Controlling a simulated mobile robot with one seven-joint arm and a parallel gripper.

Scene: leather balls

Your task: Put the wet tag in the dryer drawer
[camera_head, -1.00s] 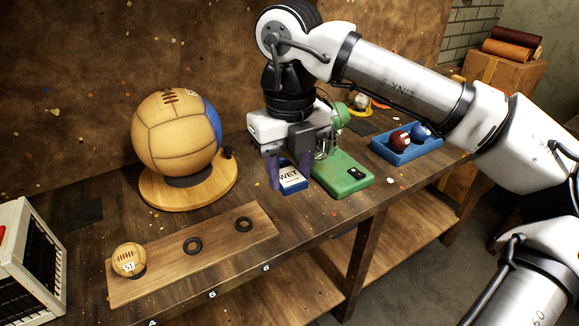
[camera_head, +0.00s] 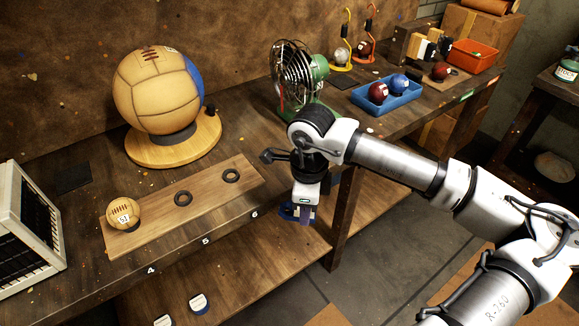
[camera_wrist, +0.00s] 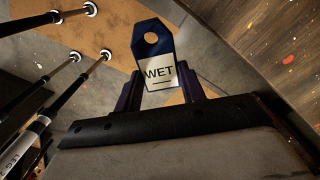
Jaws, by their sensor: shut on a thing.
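My gripper (camera_head: 302,213) is shut on the wet tag (camera_head: 288,211), a dark blue tag with a white label. It hangs below my wrist, in front of the bench edge and clear of the bench top. In the wrist view the tag (camera_wrist: 158,70) sits between the purple fingers, with its holed end outward and the word WET readable. I cannot make out a dryer drawer for certain. A white case with dark slats (camera_head: 25,220) stands at the left end of the bench.
A wooden board (camera_head: 155,218) with a small numbered ball (camera_head: 123,213) and two black rings lies on the bench. A large ball (camera_head: 158,90) stands behind it. A green fan (camera_head: 297,75) and a blue tray (camera_head: 386,103) with balls are further right.

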